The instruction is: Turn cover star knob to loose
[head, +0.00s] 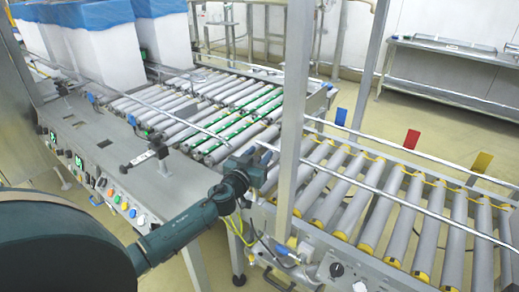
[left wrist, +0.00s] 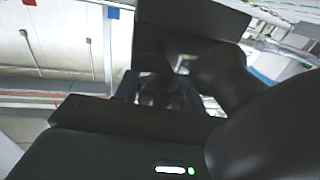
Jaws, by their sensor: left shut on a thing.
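My left gripper (head: 258,162) reaches in from the left to the near left corner of the right roller conveyor, beside the upright post. In the left wrist view my left gripper (left wrist: 165,100) is shut on a dark part, which I take to be the cover star knob (left wrist: 160,86). The part sits in shadow between the fingers, so its star shape and turn position cannot be made out. In the head view the gripper hides the knob. My right gripper is not in view.
A steel post (head: 292,110) stands close to the right of my left gripper. A guide rail (head: 390,195) runs over the right roller conveyor (head: 345,190). A control panel (head: 110,185) with coloured buttons lies to the left. Lined white boxes (head: 100,50) stand behind it.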

